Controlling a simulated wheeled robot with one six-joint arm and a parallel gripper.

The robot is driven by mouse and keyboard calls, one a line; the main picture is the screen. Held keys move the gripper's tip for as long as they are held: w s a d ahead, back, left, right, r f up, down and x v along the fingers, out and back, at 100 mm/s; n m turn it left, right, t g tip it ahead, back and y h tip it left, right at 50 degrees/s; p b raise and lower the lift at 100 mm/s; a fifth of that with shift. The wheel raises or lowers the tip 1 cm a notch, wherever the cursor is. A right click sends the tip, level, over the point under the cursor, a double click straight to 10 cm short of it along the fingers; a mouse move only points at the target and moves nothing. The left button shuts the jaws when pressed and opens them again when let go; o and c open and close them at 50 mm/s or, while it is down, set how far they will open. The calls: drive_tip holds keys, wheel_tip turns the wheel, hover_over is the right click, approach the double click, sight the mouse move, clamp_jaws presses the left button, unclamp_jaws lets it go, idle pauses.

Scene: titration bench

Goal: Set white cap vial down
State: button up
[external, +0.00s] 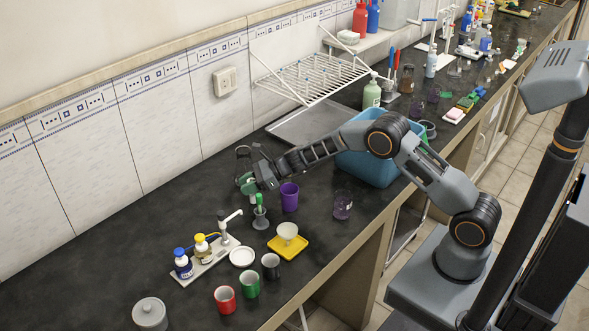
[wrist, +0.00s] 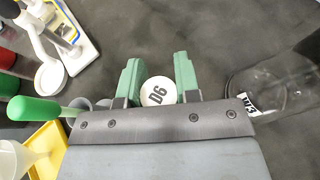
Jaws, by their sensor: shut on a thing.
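The white cap vial shows in the wrist view as a round white cap (wrist: 157,92) marked D6, seen from above. My gripper (wrist: 158,84) has its two green fingers on either side of the cap, shut on the vial. In the external view my gripper (external: 248,184) is over the dark bench, left of the purple cup. The vial's body is small and mostly hidden there, and I cannot tell whether its base touches the bench.
A green-handled tool (external: 259,201) stands in a grey holder close to my gripper. The purple cup (external: 289,198) is just right. Clear glassware (wrist: 270,88) lies right of the fingers in the wrist view. Bare bench (external: 130,225) extends to the left.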

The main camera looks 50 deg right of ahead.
drive_tip(key=shift+f, duration=0.15)
drive_tip(key=o, duration=0.9)
